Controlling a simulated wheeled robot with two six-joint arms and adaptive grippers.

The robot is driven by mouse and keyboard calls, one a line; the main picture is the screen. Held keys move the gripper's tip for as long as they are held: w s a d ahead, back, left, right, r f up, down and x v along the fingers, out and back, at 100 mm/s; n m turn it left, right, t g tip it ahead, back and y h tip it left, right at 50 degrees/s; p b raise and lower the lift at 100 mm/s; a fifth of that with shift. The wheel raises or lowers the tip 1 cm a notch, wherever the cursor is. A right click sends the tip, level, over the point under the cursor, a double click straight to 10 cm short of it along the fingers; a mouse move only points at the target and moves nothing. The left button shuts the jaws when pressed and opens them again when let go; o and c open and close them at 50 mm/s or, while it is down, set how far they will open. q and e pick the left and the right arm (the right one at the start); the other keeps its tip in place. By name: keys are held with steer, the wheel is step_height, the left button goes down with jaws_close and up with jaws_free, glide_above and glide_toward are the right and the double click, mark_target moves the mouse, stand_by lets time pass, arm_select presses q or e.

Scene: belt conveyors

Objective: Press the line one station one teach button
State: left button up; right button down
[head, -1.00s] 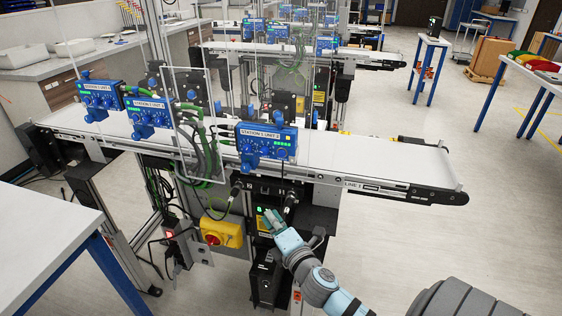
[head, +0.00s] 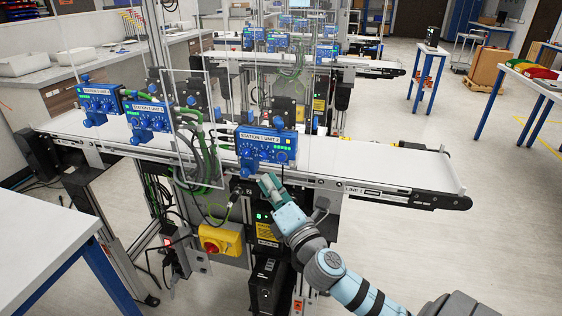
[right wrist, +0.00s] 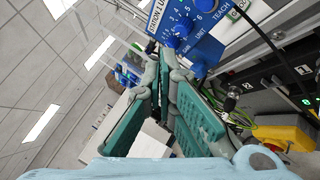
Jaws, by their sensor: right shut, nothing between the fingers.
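Three blue station units stand along the near conveyor in the head view: a left one (head: 100,98), a middle one (head: 150,117) and a right one (head: 265,145) labelled station 1 with a unit number that I read only doubtfully. My right gripper (head: 268,182) is shut and empty, just below the right unit and in front of the belt edge, apart from the unit as far as I can tell. In the right wrist view the gripper (right wrist: 165,65) points towards a blue unit (right wrist: 208,40) printed with TEACH, GAIN and UNIT. My left gripper is out of view.
The near conveyor (head: 380,165) is bare at its right end. A clear panel (head: 188,150) stands in front of the middle of the line. A yellow box with a red switch (head: 215,240) hangs below. A white table (head: 40,245) is at the left front.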

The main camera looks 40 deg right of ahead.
mark_target(282, 158)
steer(key=shift+w+d+b, duration=0.25)
steer(key=shift+w+d, duration=0.3)
steer(key=shift+d, duration=0.25)
steer(key=shift+w+d+b, duration=0.25)
steer(key=shift+w+d, duration=0.3)
steer(key=shift+d, duration=0.25)
steer(key=shift+w+d+b, duration=0.25)
steer(key=shift+w+d, duration=0.3)
steer(key=shift+d, duration=0.25)
steer(key=shift+w+d, duration=0.3)
steer(key=shift+d, duration=0.05)
steer(key=shift+w+d, duration=0.2)
steer(key=shift+d, duration=0.1)
steer(key=shift+a, duration=0.1)
stand_by(0.4)
steer(key=shift+s+a, duration=0.5)
steer(key=shift+a, duration=0.05)
